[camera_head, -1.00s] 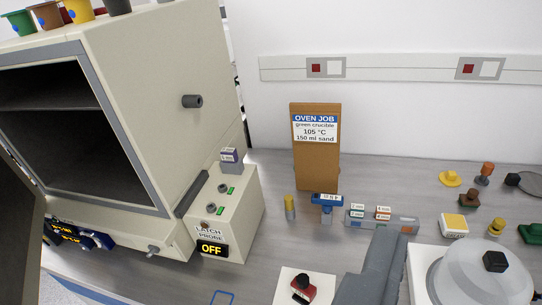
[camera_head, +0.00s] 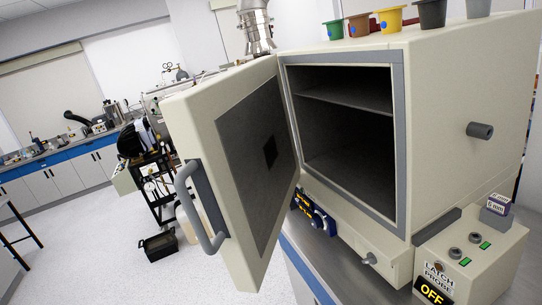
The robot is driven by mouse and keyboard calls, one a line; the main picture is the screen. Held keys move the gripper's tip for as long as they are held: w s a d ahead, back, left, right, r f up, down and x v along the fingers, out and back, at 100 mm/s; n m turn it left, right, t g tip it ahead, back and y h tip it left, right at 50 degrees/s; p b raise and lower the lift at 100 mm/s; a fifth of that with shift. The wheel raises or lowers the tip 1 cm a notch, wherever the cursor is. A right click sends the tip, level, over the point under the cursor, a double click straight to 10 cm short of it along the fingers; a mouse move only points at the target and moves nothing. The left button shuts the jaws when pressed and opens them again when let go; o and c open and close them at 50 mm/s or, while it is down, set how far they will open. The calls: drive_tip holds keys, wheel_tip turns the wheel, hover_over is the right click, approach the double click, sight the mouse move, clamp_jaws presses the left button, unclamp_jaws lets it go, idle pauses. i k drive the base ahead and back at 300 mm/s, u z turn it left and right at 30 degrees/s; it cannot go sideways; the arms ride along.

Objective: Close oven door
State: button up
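The oven (camera_head: 465,95) is a cream box with a grey-framed opening on the right of the view. Its door (camera_head: 185,110) stands wide open, swung out to the left of the opening. A grey bar handle (camera_head: 195,205) is on the door's outer face, near its free edge. The dark oven chamber (camera_head: 345,140) shows a shelf (camera_head: 345,97) and nothing else that I can make out. My gripper is not in view.
Several coloured crucibles (camera_head: 390,19) stand on top of the oven. A latch probe box (camera_head: 470,250) reading OFF sits at lower right. A black cart (camera_head: 155,185) with equipment stands behind the door. Open floor (camera_head: 95,225) lies to the left.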

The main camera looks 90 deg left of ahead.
sight(231, 132)
drive_tip(key=k, duration=1.45)
drive_tip(key=u, duration=1.45)
drive_tip(key=i, duration=1)
